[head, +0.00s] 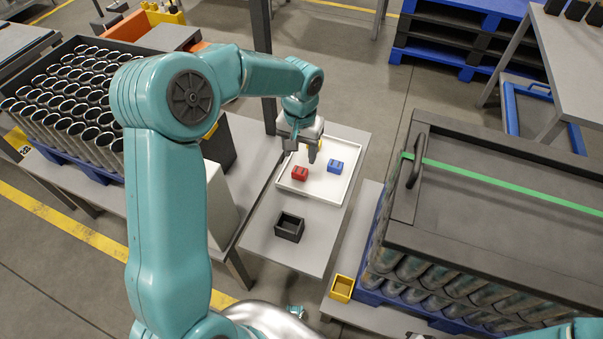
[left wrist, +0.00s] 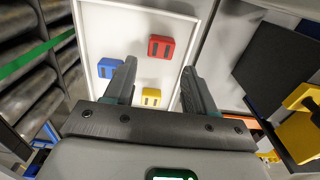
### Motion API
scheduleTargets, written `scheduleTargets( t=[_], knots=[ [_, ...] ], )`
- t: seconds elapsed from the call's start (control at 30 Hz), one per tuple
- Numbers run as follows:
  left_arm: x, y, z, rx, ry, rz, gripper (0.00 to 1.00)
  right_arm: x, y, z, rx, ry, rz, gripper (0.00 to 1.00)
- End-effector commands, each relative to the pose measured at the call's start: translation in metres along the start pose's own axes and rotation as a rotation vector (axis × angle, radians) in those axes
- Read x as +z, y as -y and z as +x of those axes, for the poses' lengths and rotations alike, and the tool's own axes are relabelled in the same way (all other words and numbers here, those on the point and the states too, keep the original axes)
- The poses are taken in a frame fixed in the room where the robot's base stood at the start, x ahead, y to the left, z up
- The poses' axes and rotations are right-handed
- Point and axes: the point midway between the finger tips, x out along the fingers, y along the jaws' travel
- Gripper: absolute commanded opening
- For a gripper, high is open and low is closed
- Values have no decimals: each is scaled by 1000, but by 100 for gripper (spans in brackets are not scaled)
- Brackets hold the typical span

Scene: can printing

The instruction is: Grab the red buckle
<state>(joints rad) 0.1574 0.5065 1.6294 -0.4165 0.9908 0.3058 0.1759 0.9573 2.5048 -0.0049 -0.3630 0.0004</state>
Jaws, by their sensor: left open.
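The red buckle (head: 300,173) lies on the white tray (head: 325,194), near its left side in the head view. It also shows in the left wrist view (left wrist: 160,47), just beyond the fingertips. The blue buckle (head: 335,166) lies to its right on the tray and shows at the left in the wrist view (left wrist: 110,68). A yellow buckle (left wrist: 151,97) lies between the fingers in the wrist picture; the gripper mostly hides it in the head view. My left gripper (head: 302,152) is open and empty above the tray, pointing down.
A small black bin (head: 289,227) stands on the grey table in front of the tray. A small yellow bin (head: 342,289) stands lower right. A big rack of cans (head: 440,275) is close on the right; another crate of cans (head: 70,95) stands left.

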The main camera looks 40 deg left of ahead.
Motion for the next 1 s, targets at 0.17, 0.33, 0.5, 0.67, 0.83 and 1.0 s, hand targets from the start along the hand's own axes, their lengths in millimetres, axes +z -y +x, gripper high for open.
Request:
scheduleTargets(
  t=[0.17,0.33,0.5,0.67,0.83,1.0],
  knots=[
    [-1,0,17,0,1,-1,55,0,-1,2,0,0,0,0],
    [-1,-1,39,-1,3,0,55,0,-1,3,0,0,0,0],
    [-2,0,64,0,2,0,55,0,-2,4,0,0,0,0],
    [-4,-1,70,0,0,0,55,0,-2,4,0,0,0,0],
    [-4,-1,70,0,-1,0,49,0,-2,4,0,0,0,0],
    [-4,-1,70,0,-1,0,12,0,-2,4,0,0,0,0]
  ],
)
